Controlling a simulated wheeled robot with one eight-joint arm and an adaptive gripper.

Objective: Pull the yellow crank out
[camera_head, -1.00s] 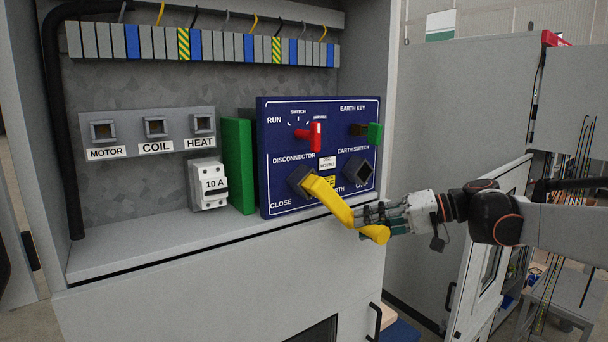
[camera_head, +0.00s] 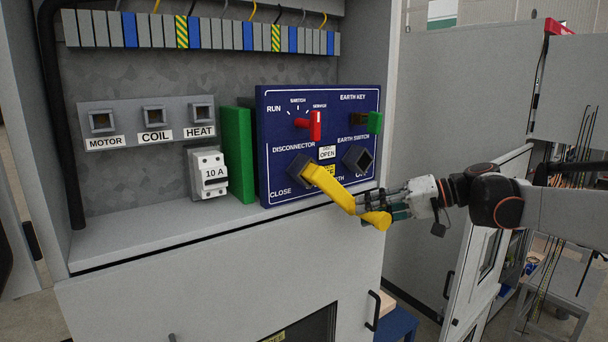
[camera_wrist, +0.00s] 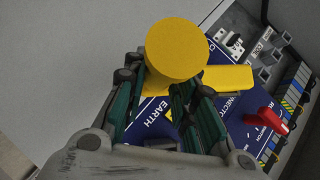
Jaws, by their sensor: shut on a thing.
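The yellow crank (camera_head: 336,187) has its inner end at the square disconnector socket (camera_head: 301,170) on the blue panel (camera_head: 318,110). Its arm slopes down to the right, to a round handle. How deep it sits in the socket cannot be told. My gripper (camera_head: 378,213) is shut on the crank's handle, coming from the right. In the wrist view the handle's round yellow end (camera_wrist: 177,50) shows between the fingers of my gripper (camera_wrist: 170,98), and the crank's arm (camera_wrist: 228,78) runs behind it. A small label by the socket reads OPEN.
The empty earth switch socket (camera_head: 358,160) is right of the disconnector. A red switch (camera_head: 314,126) and a green key (camera_head: 374,122) sit above. A green block (camera_head: 238,155) and a 10 A breaker (camera_head: 208,172) stand left. Space before the cabinet front (camera_head: 220,285) is free.

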